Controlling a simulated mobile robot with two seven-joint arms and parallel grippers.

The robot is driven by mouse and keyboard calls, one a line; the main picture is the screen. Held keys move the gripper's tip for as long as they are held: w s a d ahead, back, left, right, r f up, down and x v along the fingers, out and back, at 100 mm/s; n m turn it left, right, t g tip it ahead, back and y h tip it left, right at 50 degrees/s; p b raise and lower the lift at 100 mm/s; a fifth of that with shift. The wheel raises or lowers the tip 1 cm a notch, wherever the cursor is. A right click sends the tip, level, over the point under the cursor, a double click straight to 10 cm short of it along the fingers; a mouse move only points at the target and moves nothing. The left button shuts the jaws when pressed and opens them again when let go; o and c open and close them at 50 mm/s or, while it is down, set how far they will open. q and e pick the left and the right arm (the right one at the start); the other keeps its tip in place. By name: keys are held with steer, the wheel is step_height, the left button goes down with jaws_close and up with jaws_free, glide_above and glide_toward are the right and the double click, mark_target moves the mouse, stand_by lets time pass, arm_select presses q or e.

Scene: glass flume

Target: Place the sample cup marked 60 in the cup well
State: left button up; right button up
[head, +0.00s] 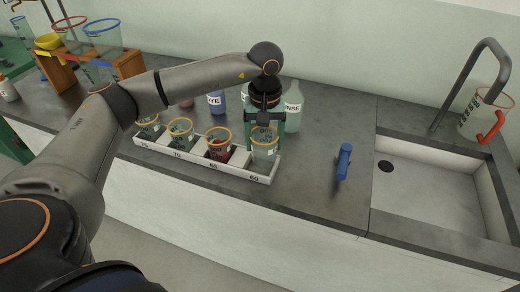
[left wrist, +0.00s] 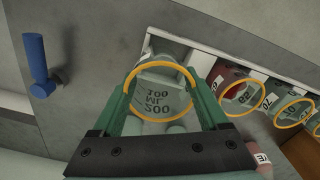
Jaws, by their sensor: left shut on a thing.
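My left gripper (head: 265,133) has its green fingers shut on a clear cup with an orange rim (head: 264,154), at the end of the white rack (head: 228,172) labelled 60. In the left wrist view the gripper (left wrist: 160,88) has a finger on each side of this cup (left wrist: 160,95), which shows 200, 100 and ML marks. The cup is roughly upright. I cannot tell whether its base touches the rack floor. No 60 mark is readable on the cup itself. I cannot make out a separate cup well. My right gripper is not in view.
Other orange-rimmed cups stand in the rack, including a red-filled one (head: 219,146). A RINSE bottle (head: 292,108) and a DYE bottle (head: 215,103) stand behind. A blue handle (head: 343,162) rises right of the rack, before the sink (head: 430,185).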

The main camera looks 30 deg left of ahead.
mark_target(260, 153)
arm_select(q)
steer(key=f, duration=0.1)
steer(key=a+f+p, duration=0.1)
steer(key=f, duration=0.1)
steer(key=shift+s+a+f, duration=0.1)
steer(key=shift+f, duration=0.65)
steer(key=shift+f, duration=0.15)
steer(key=o, duration=1.4)
step_height(260, 153, up, 12)
steer(key=b, duration=0.1)
steer(key=shift+r, duration=0.2)
